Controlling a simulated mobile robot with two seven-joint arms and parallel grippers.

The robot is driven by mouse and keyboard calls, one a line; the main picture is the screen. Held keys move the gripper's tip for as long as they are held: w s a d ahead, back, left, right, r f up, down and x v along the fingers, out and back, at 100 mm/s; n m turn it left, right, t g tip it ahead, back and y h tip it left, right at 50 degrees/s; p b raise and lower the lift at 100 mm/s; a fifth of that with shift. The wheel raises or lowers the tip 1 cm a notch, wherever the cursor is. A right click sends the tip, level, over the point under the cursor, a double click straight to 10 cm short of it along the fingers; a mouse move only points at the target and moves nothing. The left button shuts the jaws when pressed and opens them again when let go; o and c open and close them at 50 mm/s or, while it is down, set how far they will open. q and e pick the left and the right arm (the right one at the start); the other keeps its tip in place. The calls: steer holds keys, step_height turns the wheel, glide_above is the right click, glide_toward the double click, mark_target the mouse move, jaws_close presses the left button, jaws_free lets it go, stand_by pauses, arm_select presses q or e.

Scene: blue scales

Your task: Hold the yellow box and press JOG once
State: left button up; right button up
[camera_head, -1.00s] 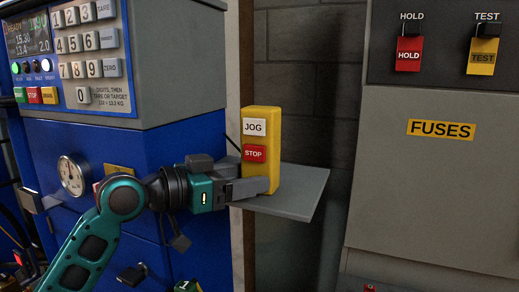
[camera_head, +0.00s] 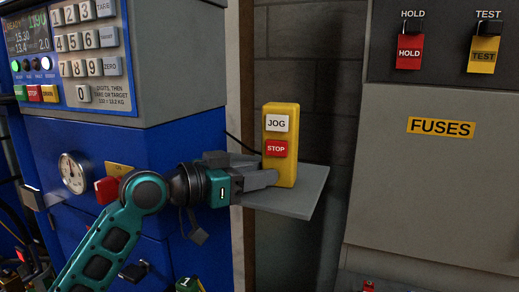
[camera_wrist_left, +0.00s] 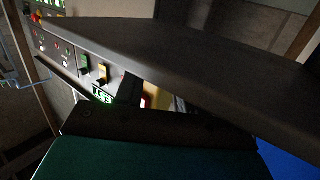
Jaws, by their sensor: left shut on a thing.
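The yellow box (camera_head: 292,150) stands upright at the grey shelf, with a white JOG button (camera_head: 277,123) above a red STOP button (camera_head: 277,148). My left gripper (camera_head: 266,179) comes in from the left and is shut on the lower part of the box, below STOP. The fingers cover part of its base. I cannot tell whether the box touches the shelf. In the left wrist view a dark finger fills much of the picture and mostly hides what is held. My right gripper is not in view.
The grey shelf (camera_head: 312,190) has bare room right of the box. A blue scales cabinet (camera_head: 165,145) with a keypad and a red knob (camera_head: 106,190) stands left. A grey FUSES cabinet (camera_head: 430,190) with HOLD and TEST switches stands right. A dark cable runs behind the box.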

arm_select(q)
jaws_close()
steer(key=c, duration=0.6)
jaws_free()
steer(key=o, duration=1.6)
